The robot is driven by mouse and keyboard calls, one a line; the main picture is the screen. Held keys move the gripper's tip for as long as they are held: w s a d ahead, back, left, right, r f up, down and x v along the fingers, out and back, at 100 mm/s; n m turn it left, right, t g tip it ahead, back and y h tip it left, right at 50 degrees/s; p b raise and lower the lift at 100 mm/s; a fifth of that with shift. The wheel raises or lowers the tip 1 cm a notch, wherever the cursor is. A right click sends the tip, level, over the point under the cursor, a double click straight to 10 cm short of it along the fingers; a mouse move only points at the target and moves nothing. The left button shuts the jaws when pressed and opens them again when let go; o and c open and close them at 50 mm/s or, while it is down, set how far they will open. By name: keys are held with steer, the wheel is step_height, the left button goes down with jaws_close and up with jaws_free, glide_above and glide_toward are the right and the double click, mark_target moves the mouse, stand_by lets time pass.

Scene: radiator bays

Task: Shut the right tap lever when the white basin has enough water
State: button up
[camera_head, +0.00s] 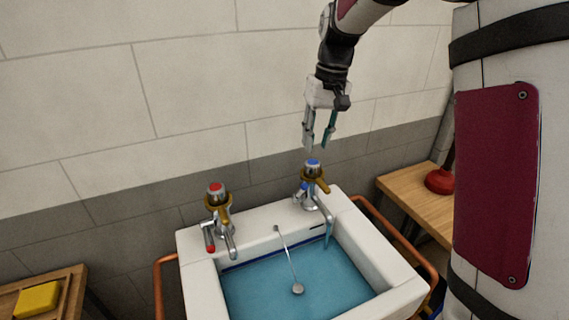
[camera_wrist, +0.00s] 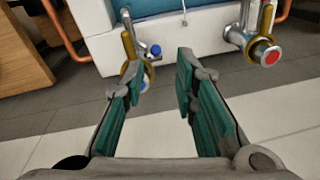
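The white basin (camera_head: 199,284) holds blue water (camera_head: 275,287), its surface close below a dark blue line on the inner back wall. The right tap (camera_head: 313,190) has a blue cap, a brass-coloured collar and a lever; a thin bluish stream shows under its spout. In the wrist view the right tap (camera_wrist: 130,45) appears at left, partly behind a finger. The left tap (camera_head: 218,212) has a red cap and also shows in the wrist view (camera_wrist: 265,52). My gripper (camera_head: 320,146) is open and empty, just above the right tap, fingers pointing down; its teal pads (camera_wrist: 160,75) stand apart.
A wooden shelf (camera_head: 420,202) with a red rubber plunger cup (camera_head: 440,181) stands at right. A wooden stand with a yellow sponge (camera_head: 37,299) is at lower left. Copper rails (camera_head: 400,236) flank the basin. The tiled wall stands close behind the taps.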

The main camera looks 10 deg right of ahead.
glide_toward(304, 187)
steer(key=shift+g, duration=0.3)
steer(key=f, duration=0.3)
steer(key=w+f+p, duration=0.1)
steer(key=f, duration=0.3)
steer(key=f+p, duration=0.1)
steer(key=f, duration=0.2)
steer(key=shift+w+a+f, duration=0.25)
steer(key=shift+a+f, duration=0.05)
steer(key=shift+f, duration=0.05)
jaws_close()
